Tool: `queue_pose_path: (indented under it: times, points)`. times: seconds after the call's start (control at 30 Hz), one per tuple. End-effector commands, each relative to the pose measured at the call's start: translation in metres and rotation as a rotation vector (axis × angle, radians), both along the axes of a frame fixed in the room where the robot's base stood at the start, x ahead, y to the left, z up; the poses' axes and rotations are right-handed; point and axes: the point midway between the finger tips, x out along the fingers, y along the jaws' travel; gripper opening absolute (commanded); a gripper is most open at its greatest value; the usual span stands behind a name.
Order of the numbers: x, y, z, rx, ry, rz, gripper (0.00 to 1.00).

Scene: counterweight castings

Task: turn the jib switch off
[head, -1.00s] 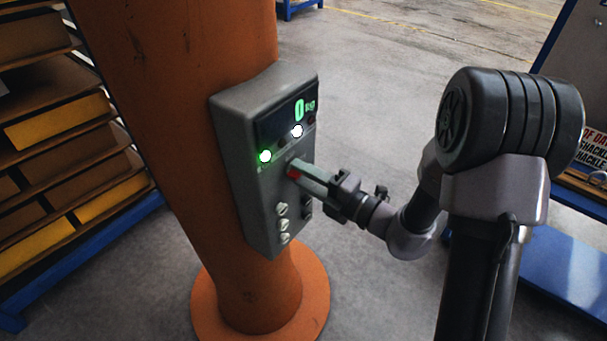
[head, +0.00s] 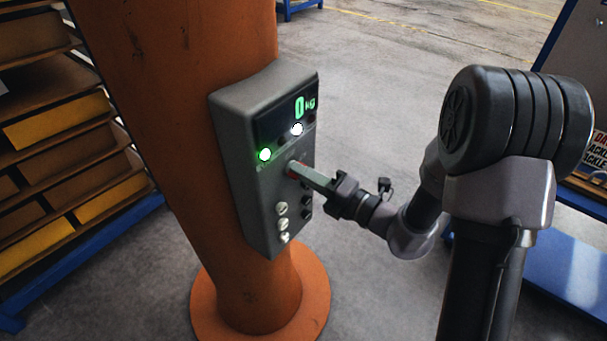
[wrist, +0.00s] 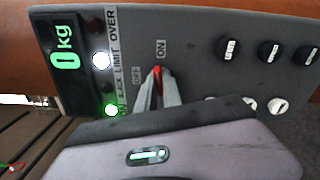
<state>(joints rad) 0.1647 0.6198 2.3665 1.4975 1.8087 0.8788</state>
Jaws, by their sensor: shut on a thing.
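The jib switch (wrist: 157,73) is a red-tipped knob on a grey control box (head: 243,165) fixed to an orange column. In the wrist view its red tip shows between my two fingers and points upward, close to the ON label (wrist: 160,49). The OFF label (wrist: 136,75) is to its left. My gripper (head: 296,170) is shut on the switch, its fingers reaching the box face from the right. It also shows in the wrist view (wrist: 158,92). Most of the knob is hidden by the fingers.
The box display (head: 300,108) reads 0 kg. A green lamp (head: 265,155) and a white lamp (head: 297,129) are lit. Several small knobs (head: 282,224) sit below the switch. Shelving with yellow bins (head: 65,126) stands left.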

Motion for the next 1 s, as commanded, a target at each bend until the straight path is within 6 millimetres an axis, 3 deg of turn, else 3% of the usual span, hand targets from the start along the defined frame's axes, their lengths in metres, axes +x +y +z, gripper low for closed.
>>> queue_pose_path:
  times: [1.0]
  points:
    - [-0.0006, 0.0003, -0.0048, -0.591, -0.754, 0.002, 0.00]
